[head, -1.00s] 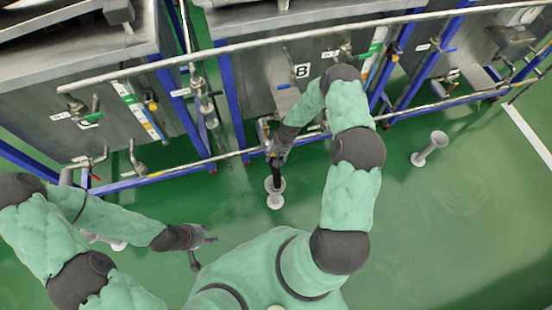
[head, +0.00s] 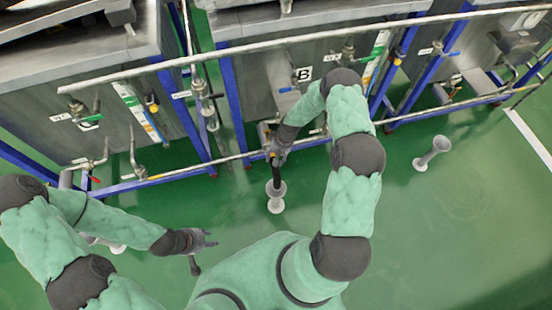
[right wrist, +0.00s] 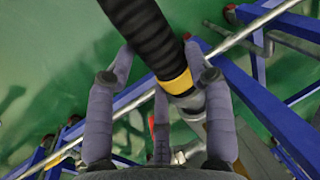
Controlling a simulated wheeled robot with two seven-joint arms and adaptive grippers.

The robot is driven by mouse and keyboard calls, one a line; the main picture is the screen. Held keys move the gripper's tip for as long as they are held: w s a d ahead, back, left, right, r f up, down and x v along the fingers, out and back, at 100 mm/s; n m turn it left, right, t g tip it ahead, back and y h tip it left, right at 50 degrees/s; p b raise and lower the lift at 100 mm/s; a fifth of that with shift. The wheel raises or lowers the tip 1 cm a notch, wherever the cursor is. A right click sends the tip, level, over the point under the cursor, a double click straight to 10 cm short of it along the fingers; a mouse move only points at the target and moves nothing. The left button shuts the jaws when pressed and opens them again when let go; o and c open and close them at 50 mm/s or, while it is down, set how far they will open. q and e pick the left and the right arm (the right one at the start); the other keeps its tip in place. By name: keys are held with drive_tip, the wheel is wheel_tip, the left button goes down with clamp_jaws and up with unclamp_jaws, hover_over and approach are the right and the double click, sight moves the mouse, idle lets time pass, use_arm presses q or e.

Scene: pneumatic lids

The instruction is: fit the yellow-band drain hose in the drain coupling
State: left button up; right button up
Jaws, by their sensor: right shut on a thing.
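My right gripper (head: 274,156) is low in front of the machine frame below the letter B. In the right wrist view its fingers (right wrist: 160,95) are around the black ribbed drain hose (right wrist: 145,32), just at its yellow band (right wrist: 178,84). A grey end piece (right wrist: 192,105) shows beyond the band, partly behind a finger. I cannot tell whether it is the hose's own end or the drain coupling. In the head view the hose (head: 276,174) hangs from the gripper over a grey floor funnel (head: 276,198). My left gripper (head: 207,239) is open and empty above the floor.
Blue frame legs (head: 231,110) and a long pipe rail (head: 250,43) run along the machines. Another grey funnel (head: 432,153) stands on the floor at right. The green floor (head: 470,210) around it is clear.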

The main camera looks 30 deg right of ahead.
drive_tip(key=shift+w+d+b, duration=0.15)
drive_tip(key=shift+w+b, duration=0.3)
drive_tip(key=shift+w, duration=0.35)
drive_tip(key=o, duration=1.5)
drive_tip(key=shift+r, duration=0.1)
drive_tip(key=shift+o, duration=0.2)
drive_tip(key=v, duration=1.2)
drive_tip(key=s+a+f+p, duration=0.1)
drive_tip(key=s+a+p, duration=0.1)
drive_tip(key=s+a, duration=0.35)
drive_tip(key=s+a+f+p, duration=0.1)
drive_tip(key=s+a+p, duration=0.15)
drive_tip(key=a, duration=0.55)
drive_tip(key=s+a+r+p, duration=0.1)
drive_tip(key=s+a, duration=0.3)
drive_tip(key=s, duration=0.2)
drive_tip(key=s+a+r+y+p, duration=0.1)
drive_tip(key=s+a+r, duration=0.1)
drive_tip(key=s+a, duration=0.3)
drive_tip(key=shift+s, duration=1.15)
